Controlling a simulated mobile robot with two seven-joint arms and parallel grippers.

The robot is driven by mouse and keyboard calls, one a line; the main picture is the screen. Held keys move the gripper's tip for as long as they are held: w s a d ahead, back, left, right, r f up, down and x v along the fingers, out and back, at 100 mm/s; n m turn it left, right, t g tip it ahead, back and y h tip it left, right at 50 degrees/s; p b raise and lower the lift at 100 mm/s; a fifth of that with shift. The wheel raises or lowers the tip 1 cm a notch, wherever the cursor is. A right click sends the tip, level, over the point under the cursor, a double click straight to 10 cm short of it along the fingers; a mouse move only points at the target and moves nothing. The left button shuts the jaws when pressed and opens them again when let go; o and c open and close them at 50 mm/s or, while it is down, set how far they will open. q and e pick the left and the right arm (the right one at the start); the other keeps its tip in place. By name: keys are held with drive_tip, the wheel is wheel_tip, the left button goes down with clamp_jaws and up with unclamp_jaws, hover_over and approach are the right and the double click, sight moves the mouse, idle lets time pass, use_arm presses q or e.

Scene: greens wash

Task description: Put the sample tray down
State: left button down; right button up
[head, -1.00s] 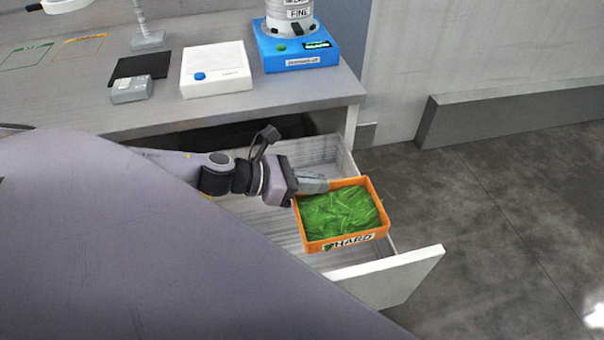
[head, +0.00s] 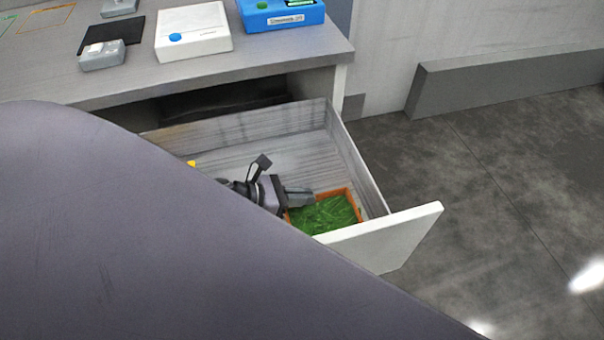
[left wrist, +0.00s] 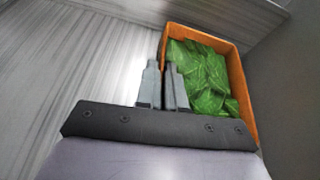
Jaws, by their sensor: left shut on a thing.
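The sample tray (head: 354,202) is orange and full of green leaves (head: 322,214). It is inside the open drawer (head: 352,150), near the drawer's front right corner, and the drawer front hides its near side. My left gripper (head: 306,195) reaches down into the drawer and is shut on the tray's left wall. The left wrist view shows the tray's rim (left wrist: 200,37) and the two fingers (left wrist: 163,85) close together at its side. I cannot tell whether the tray touches the drawer floor. My right gripper is not in view.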

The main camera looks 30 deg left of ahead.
use_arm(q)
drive_tip(key=c, duration=1.2)
unclamp_jaws()
drive_tip(key=shift+f, duration=0.1)
drive_tip(key=shift+c, duration=0.2)
drive_tip(key=shift+p+v, duration=0.45)
drive_tip(key=shift+v, duration=5.6)
drive_tip(key=shift+d, duration=0.1)
